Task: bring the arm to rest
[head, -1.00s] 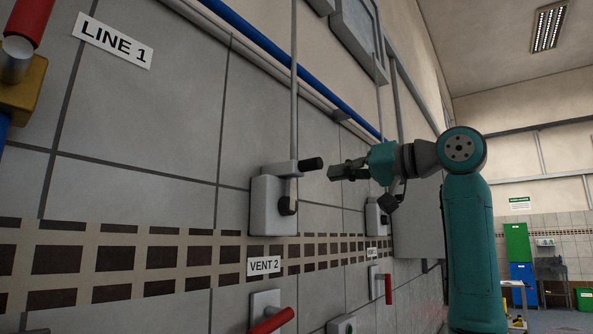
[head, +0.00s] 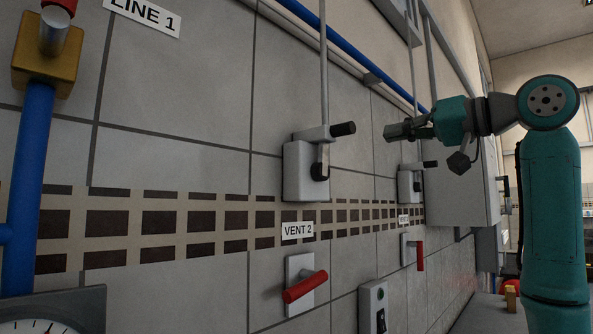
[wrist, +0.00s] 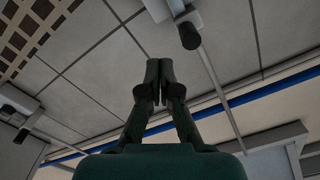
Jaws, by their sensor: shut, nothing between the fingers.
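My gripper (head: 399,132) is at the end of my teal arm, at the right of the head view. Its fingers point left toward the tiled wall, and it is empty. In the wrist view the two dark fingertips (wrist: 160,72) are together. The nearest fixture is a grey wall box with a lever and black knob (head: 343,129), left of my fingertips in the head view. A gap shows between the knob and the fingers. The knob also shows in the wrist view (wrist: 189,36), beyond the fingertips.
A second box with a knob (head: 410,182) is farther along the wall. Below are a red-handled lever (head: 305,287), a "VENT 2" label (head: 298,231) and a grey switch box (head: 374,308). A blue pipe (head: 352,62) runs along the wall. A gauge (head: 40,325) is at lower left.

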